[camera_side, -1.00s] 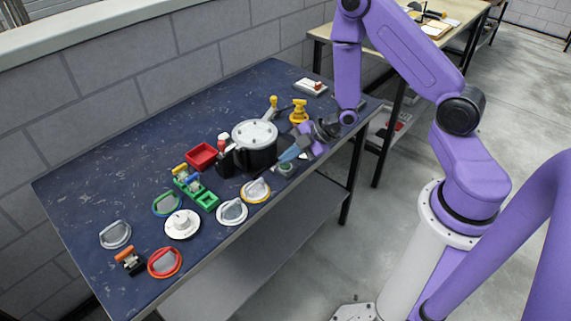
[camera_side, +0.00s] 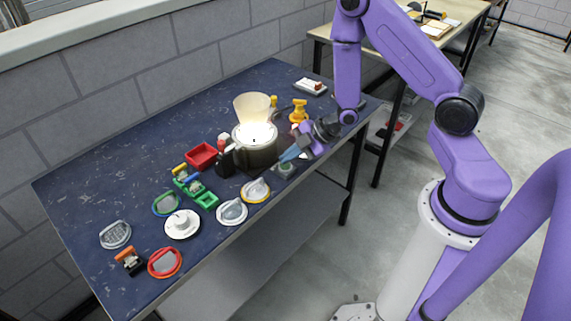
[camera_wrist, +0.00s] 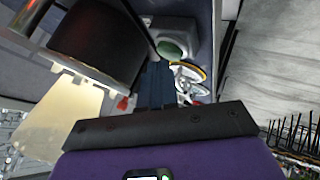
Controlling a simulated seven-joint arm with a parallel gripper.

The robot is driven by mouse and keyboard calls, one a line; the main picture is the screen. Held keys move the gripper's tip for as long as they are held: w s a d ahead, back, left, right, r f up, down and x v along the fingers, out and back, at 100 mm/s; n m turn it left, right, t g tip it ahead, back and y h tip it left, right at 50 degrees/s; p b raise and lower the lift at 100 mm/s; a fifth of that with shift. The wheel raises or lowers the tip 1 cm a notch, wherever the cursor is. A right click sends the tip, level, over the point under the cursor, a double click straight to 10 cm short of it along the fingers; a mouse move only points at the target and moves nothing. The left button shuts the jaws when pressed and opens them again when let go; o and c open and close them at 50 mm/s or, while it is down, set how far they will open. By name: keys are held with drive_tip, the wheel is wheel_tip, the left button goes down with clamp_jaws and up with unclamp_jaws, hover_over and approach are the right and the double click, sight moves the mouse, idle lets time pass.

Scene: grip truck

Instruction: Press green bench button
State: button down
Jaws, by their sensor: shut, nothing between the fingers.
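The green bench button (camera_side: 286,167) is a small dome on a grey box near the table's right front edge. It also shows in the wrist view (camera_wrist: 171,49), close to my gripper's blue fingers. My gripper (camera_side: 285,157) is shut and empty, reaching down and left right above the button. I cannot tell whether the fingertips touch it. In the wrist view my gripper (camera_wrist: 156,75) points just left of the button, which stays mostly visible.
A dark pot (camera_side: 255,157) stands just left of my gripper, with a glowing top and a pale cone-like shape (camera_side: 252,106) above it. A yellow piece (camera_side: 299,111) stands behind. Several coloured discs, a red tray (camera_side: 201,156) and green blocks lie left. The far left tabletop is clear.

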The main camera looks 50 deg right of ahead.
sight(289, 165)
drive_tip(key=shift+r, duration=3)
drive_tip(key=shift+a, duration=0.1)
drive_tip(key=s+a+r+m+g+h, duration=0.35)
drive_tip(key=s+a+r, duration=0.25)
drive_tip(key=s+r, duration=0.3)
drive_tip(key=s+d+r+g+h, duration=0.1)
drive_tip(key=s+r, duration=0.1)
drive_tip(key=s, duration=0.6)
drive_tip(key=s+r+m+g+h, duration=0.1)
drive_tip(key=s+r+g, duration=0.1)
drive_tip(key=s, duration=0.7)
drive_tip(key=shift+s+d+r, duration=0.3)
drive_tip(key=shift+d+r, duration=0.1)
drive_tip(key=shift+r, duration=0.3)
